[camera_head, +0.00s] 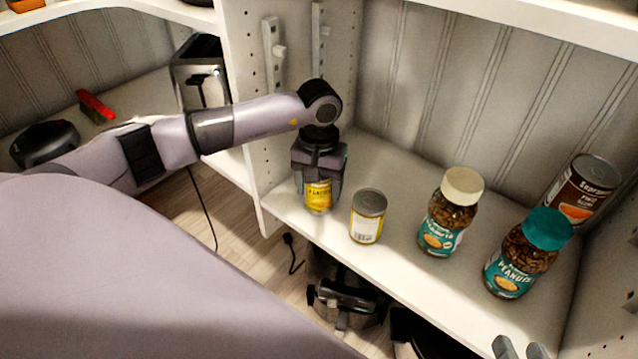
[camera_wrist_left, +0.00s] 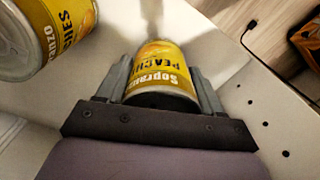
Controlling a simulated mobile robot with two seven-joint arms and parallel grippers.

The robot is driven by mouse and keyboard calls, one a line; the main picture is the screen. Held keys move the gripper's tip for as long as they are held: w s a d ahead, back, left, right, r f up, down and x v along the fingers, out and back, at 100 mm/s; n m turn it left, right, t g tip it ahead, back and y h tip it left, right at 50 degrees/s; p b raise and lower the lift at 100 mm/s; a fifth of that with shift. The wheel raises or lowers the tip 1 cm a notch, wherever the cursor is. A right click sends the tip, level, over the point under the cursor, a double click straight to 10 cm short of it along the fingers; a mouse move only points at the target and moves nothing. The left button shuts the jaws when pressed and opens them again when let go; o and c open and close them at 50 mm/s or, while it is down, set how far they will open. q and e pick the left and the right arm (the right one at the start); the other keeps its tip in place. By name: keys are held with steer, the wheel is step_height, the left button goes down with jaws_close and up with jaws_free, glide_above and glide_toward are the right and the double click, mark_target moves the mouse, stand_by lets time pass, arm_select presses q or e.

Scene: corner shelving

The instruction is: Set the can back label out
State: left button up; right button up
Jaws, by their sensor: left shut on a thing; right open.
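My left gripper (camera_head: 318,186) is shut on a yellow peach can (camera_head: 319,198) at the left end of the shelf, near its front edge. I cannot tell whether the can's base touches the shelf. In the left wrist view the held can (camera_wrist_left: 163,65) sits between both fingers (camera_wrist_left: 162,90), its "Soprano Peaches" print facing the camera. A second can (camera_head: 366,216) stands upright just right of it, a pale barcode panel facing out; it also shows in the left wrist view (camera_wrist_left: 45,35). My right gripper (camera_head: 520,348) is open at the bottom right, only its fingertips showing.
Two peanut jars, one white-lidded (camera_head: 450,212) and one teal-lidded (camera_head: 527,252), stand further right on the shelf (camera_head: 400,165). A dark fruit can (camera_head: 582,190) stands behind them. A perforated upright panel (camera_head: 262,130) lies close left of the left gripper.

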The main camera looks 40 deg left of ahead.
arm_select(q)
steer(key=shift+f, duration=0.25)
arm_select(e)
steer(key=shift+d+f, duration=0.1)
steer(key=shift+f, duration=0.2)
arm_select(q)
steer(key=o, duration=1.5)
step_height(320, 180, up, 2)
step_height(320, 180, up, 4)
steer(key=shift+r+p, duration=0.1)
steer(key=shift+p, duration=0.85)
steer(key=shift+r, duration=0.45)
arm_select(e)
steer(key=shift+w+a+r+m+g+y, duration=0.15)
steer(key=shift+a+r+g, duration=0.1)
steer(key=shift+a, duration=0.15)
steer(key=shift+a+r+m+g+y, duration=0.1)
steer(key=shift+a+m+g+y, duration=0.05)
steer(key=shift+a+g, duration=0.15)
